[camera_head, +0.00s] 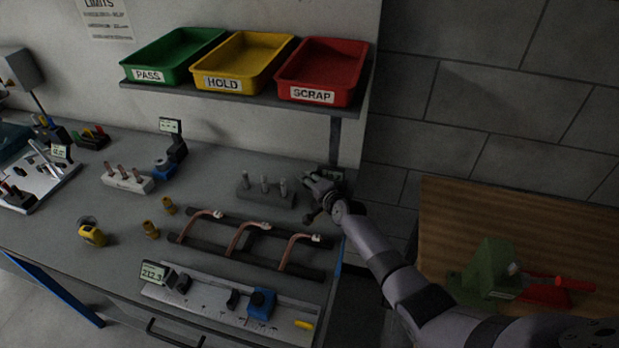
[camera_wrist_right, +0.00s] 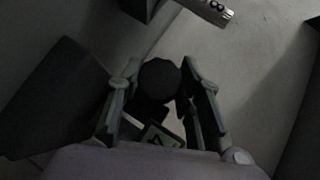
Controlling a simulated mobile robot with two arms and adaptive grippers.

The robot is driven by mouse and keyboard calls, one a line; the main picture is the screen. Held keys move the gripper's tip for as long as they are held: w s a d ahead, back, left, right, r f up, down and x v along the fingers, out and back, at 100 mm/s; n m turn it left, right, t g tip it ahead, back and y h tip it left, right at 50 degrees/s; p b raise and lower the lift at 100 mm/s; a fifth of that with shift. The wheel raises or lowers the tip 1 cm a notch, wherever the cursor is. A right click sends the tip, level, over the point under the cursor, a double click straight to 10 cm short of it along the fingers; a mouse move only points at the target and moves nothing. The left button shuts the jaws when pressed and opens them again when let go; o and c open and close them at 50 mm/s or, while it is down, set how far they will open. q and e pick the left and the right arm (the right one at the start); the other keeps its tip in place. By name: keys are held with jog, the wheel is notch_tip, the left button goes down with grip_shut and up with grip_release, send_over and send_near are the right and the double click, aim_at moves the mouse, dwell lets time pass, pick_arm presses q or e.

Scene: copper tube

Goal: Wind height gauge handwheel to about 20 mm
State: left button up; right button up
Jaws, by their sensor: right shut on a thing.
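My right gripper (camera_head: 316,190) is at the back right corner of the bench, in front of a small dark device (camera_head: 333,174), seemingly the height gauge, which it largely hides. In the right wrist view, my right gripper (camera_wrist_right: 160,92) has one finger on each side of a round dark knob (camera_wrist_right: 159,74), seemingly the handwheel, and is shut on it. A small greenish display (camera_wrist_right: 158,135) shows below the knob, partly hidden; its reading cannot be made out. My left gripper is not in view.
A block with upright pins (camera_head: 266,193) stands left of my right gripper. Bent copper tubes (camera_head: 248,234) lie on dark rails in front. A shelf (camera_head: 215,97) with green, yellow and red trays overhangs the back. A wooden table (camera_head: 450,215) with a green device is at right.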

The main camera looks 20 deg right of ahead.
jog(key=shift+a+r+n+g+h+p, duration=0.25)
jog(key=shift+g+h+p, duration=0.2)
jog(key=shift+p, duration=0.3)
jog(key=shift+f+n+g+h, duration=0.15)
jog(key=shift+n+g+h, duration=0.1)
jog(key=shift+n+g, duration=0.1)
jog(key=shift+f+n+g+h, duration=0.2)
jog(key=shift+n+g+h, duration=0.4)
jog(key=shift+g+h, duration=0.15)
jog(key=shift+f+n+g+h+b, duration=0.1)
jog(key=shift+n+g+h+b, duration=0.35)
jog(key=shift+g+b, duration=0.1)
jog(key=n+g+h+b, duration=0.1)
jog(key=h+b, duration=0.1)
jog(key=b, duration=0.4)
jog(key=n+g+h+b, duration=0.2)
jog(key=h+b, duration=0.1)
jog(key=b, duration=0.3)
jog(key=shift+w+d+f+g+h, duration=0.1)
jog(key=shift+g+h, duration=0.2)
jog(key=shift+r, duration=0.3)
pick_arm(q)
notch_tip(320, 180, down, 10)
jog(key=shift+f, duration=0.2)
